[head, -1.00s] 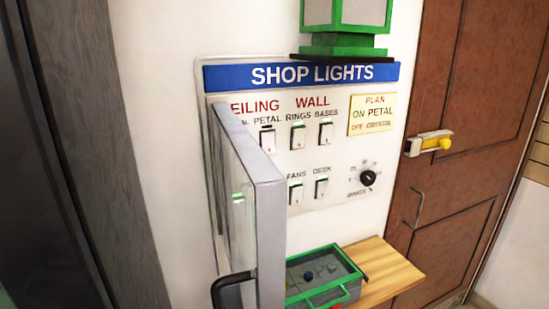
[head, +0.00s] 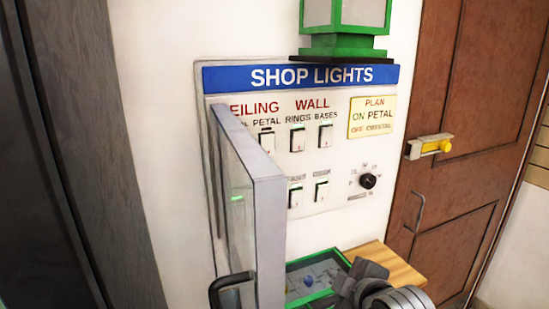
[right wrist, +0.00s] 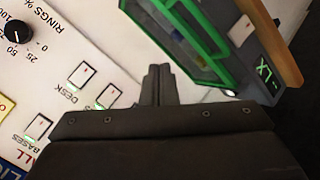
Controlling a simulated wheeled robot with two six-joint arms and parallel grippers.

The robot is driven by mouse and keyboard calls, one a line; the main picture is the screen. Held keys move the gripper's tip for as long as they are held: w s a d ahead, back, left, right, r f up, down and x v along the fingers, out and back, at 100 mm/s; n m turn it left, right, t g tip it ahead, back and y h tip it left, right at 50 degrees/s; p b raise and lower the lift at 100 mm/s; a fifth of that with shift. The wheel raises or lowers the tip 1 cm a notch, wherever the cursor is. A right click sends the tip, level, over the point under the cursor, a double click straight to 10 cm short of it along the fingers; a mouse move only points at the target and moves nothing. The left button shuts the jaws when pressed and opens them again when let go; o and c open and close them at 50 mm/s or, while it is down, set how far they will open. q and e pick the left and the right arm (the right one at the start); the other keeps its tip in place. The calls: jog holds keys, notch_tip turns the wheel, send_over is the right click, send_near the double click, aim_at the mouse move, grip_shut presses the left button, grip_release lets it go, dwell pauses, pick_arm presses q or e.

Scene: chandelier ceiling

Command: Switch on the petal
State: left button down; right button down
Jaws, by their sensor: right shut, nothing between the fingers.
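The petal switch (head: 267,142) is a white rocker under the label PETAL, on the white SHOP LIGHTS panel (head: 340,215), in the head view. Its top edge looks dark. I cannot tell from its tilt whether it is on. My right gripper (head: 352,276) is low at the right, below the panel's lower switches and well apart from the petal switch. In the right wrist view its fingers (right wrist: 158,72) are together and empty, near the fans switch (right wrist: 108,95) and desk switch (right wrist: 82,74). The petal switch is not visible there. My left gripper is out of view.
An open grey panel door (head: 265,230) sticks out at the left and hides the leftmost label and switch position. The rings switch (head: 297,139) and bases switch (head: 326,136) sit right of petal. A green-edged tray (head: 300,268) is on a wooden shelf (head: 395,262) below.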

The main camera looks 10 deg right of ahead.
jog(key=w+a+r+n+t+y, duration=0.1)
jog(key=a+r+n+t, duration=0.1)
jog(key=r, duration=0.9)
jog(key=w+a+r+n+t+y, duration=0.1)
jog(key=a+r+n, duration=0.4)
jog(key=r, duration=0.6)
jog(key=shift+r+n+t+y, duration=0.3)
jog(key=shift+n+t+y, duration=0.1)
jog(key=shift+n+t, duration=0.5)
jog(key=shift+w, duration=0.1)
jog(key=p, duration=0.7)
send_near(269, 153)
jog(key=x, duration=0.5)
jog(key=shift+w+a, duration=0.1)
jog(key=shift+w, duration=0.1)
jog(key=shift+w+a+f, duration=0.15)
jog(key=shift+w+f, duration=0.05)
jog(key=shift+w, duration=0.5)
